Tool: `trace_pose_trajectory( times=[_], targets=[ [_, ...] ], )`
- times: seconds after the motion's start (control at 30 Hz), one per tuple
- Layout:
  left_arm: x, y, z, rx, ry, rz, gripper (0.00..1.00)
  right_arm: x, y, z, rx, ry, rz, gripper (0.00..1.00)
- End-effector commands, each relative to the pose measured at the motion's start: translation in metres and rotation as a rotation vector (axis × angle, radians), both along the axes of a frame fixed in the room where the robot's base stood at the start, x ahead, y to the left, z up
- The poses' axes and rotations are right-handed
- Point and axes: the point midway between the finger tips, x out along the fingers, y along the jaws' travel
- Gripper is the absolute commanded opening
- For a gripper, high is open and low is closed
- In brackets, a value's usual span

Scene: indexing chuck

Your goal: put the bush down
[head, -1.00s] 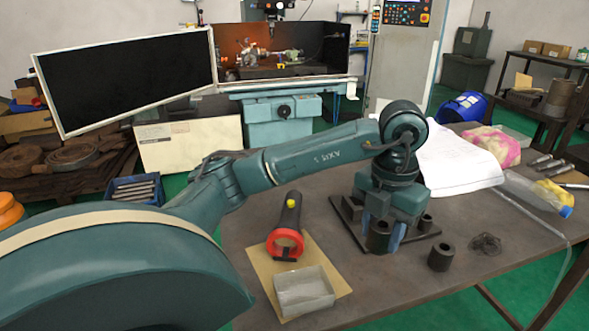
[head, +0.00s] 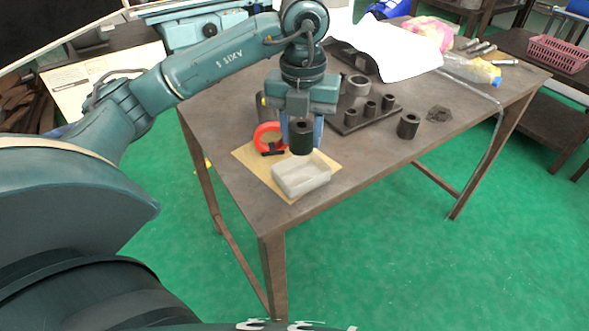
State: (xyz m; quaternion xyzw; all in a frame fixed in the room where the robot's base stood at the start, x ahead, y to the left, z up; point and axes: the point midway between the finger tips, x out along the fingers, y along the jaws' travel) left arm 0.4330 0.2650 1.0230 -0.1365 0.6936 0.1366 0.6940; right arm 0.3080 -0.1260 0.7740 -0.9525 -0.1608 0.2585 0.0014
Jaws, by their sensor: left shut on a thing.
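My left gripper (head: 301,128) points down and is shut on a dark, hollow cylindrical bush (head: 302,141). Blue finger pads show on both sides of it. A second dark bush (head: 408,126) stands on the table right of the gripper. A dark base plate (head: 350,126) bearing several round posts lies behind and to the right of the gripper. My right gripper is not in view.
The box sits on a tan sheet (head: 250,157) near the front edge of the table (head: 232,188). White paper (head: 395,52) and a bottle (head: 470,69) lie farther back. The right front tabletop is clear.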

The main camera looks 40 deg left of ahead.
Motion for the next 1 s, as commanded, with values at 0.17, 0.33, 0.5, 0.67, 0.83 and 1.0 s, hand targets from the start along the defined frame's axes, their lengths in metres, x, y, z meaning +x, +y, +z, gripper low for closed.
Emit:
trace_pose_trajectory(
  times=[0.17,0.33,0.5,0.67,0.83,1.0],
  targets=[
    [-0.001,0.000,-0.031,0.001,0.001,0.000,0.03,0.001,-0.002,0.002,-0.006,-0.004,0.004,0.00],
    [0.000,0.000,-0.044,0.000,0.000,-0.001,0.03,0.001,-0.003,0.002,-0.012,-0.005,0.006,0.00],
    [-0.001,0.000,-0.065,0.000,0.002,-0.001,0.03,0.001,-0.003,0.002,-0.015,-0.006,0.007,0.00],
    [0.000,0.000,-0.078,-0.001,-0.001,-0.001,0.03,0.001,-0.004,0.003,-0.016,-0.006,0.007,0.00],
    [0.000,0.000,-0.077,0.000,-0.002,-0.001,0.03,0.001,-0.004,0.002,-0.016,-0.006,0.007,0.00],
    [0.000,0.000,-0.082,0.000,0.000,-0.002,0.40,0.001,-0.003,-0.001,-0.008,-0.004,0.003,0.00]
  ],
)
